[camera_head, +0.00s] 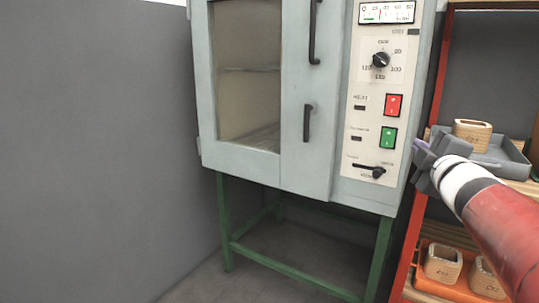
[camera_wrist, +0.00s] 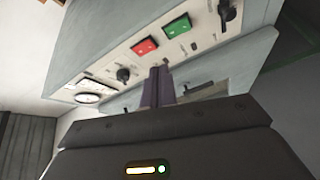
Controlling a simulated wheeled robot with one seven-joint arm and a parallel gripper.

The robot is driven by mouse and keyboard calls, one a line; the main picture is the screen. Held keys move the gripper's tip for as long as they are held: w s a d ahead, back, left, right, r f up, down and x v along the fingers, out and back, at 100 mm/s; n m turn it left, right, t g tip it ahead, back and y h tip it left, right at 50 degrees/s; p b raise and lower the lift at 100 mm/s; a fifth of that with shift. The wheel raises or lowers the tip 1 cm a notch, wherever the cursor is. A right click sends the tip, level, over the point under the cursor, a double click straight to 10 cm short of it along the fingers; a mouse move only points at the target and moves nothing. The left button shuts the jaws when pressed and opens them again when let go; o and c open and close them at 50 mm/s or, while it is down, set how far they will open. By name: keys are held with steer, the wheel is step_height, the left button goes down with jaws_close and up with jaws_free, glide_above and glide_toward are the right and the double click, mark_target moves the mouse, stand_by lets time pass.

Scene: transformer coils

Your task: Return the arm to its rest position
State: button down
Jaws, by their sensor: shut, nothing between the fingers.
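My gripper (camera_head: 420,150) is at the right of the head view, held in front of the right edge of a grey oven cabinet (camera_head: 305,175), near its control panel (camera_head: 376,105). In the wrist view my gripper (camera_wrist: 160,72) shows two purple fingers close together, shut and empty. Beyond them are the panel's red button (camera_wrist: 144,46) and green button (camera_wrist: 177,28). My red and white arm reaches in from the lower right of the head view. I cannot tell whether the fingers touch the panel.
A red-framed shelf (camera_head: 436,75) stands right of the cabinet. It bears a grey tray (camera_head: 515,160) with a wooden coil block (camera_head: 472,134), and an orange tray (camera_head: 425,284) with more blocks below. The cabinet stands on green legs (camera_head: 226,235). Floor to the left is clear.

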steer(key=s+a+f+m+g+y+p, duration=0.1)
steer(key=s+a+f+m+g, duration=0.5)
steer(key=s+a+f, duration=0.3)
steer(key=s+a+f+m+g+y+p, duration=0.1)
steer(key=s+a+f+m+g, duration=0.5)
steer(key=s+f, duration=0.7)
steer(key=s+a+m, duration=0.1)
steer(key=s+a, duration=0.1)
steer(key=shift+s+a+f+g, duration=0.15)
steer(key=shift+a+f+g, duration=0.1)
steer(key=shift+a+g, duration=0.15)
